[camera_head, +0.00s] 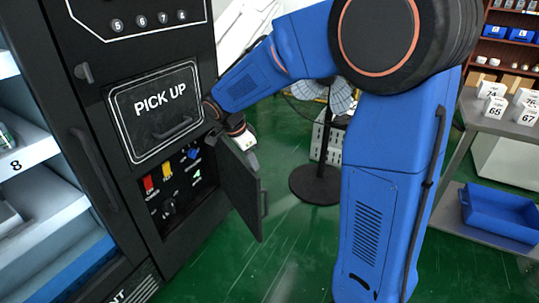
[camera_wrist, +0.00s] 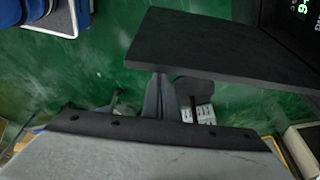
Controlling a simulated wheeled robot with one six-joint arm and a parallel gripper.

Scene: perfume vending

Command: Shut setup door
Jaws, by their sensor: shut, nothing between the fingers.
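The setup door (camera_head: 240,190) is a small dark panel low on the black vending machine. It stands swung open, and its handle (camera_head: 264,204) is on the outer face. Behind it, the setup compartment (camera_head: 176,185) shows coloured switches and a knob. My gripper (camera_head: 252,160) is shut and empty, close to the upper part of the door. In the wrist view the door is a dark slab (camera_wrist: 220,48) just beyond my shut fingers (camera_wrist: 160,90). I cannot tell whether they touch it.
The PICK UP hatch (camera_head: 156,110) is above the compartment. A floor fan (camera_head: 316,182) stands behind on the green floor. A shelf (camera_head: 30,160) is at the left, and a table with number cards (camera_head: 494,107) and a blue bin (camera_head: 498,214) is at the right.

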